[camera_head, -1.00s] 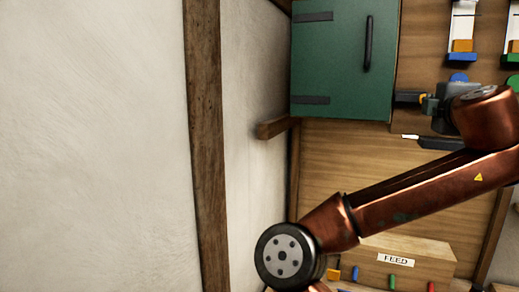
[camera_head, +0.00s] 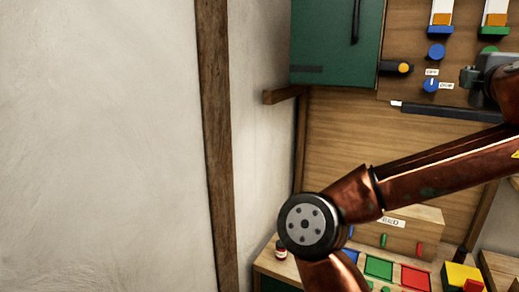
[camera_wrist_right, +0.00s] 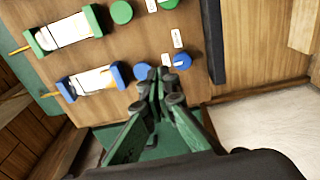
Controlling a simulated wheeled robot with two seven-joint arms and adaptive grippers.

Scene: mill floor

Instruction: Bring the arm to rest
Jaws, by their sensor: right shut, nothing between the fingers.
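My right arm, copper-coloured, crosses the right side of the head view, its round dark joint (camera_head: 305,225) at lower centre. A dark grey part of its wrist end shows at the right edge; the fingers cannot be made out there. In the right wrist view my right gripper (camera_wrist_right: 160,88) has green fingers with dark tips close together, shut and empty. It is in front of the wooden panel, with a blue knob (camera_wrist_right: 182,61) just beyond the tips; whether they touch cannot be told. My left gripper is not in view.
A green cabinet (camera_head: 335,40) with a black handle hangs beside the panel (camera_head: 405,25), which carries sliders and knobs (camera_head: 431,85). A dark bar (camera_head: 450,112) lies below. Under the arm are a bench with coloured trays (camera_head: 379,267) and a wooden box (camera_head: 425,232). The left wall is bare.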

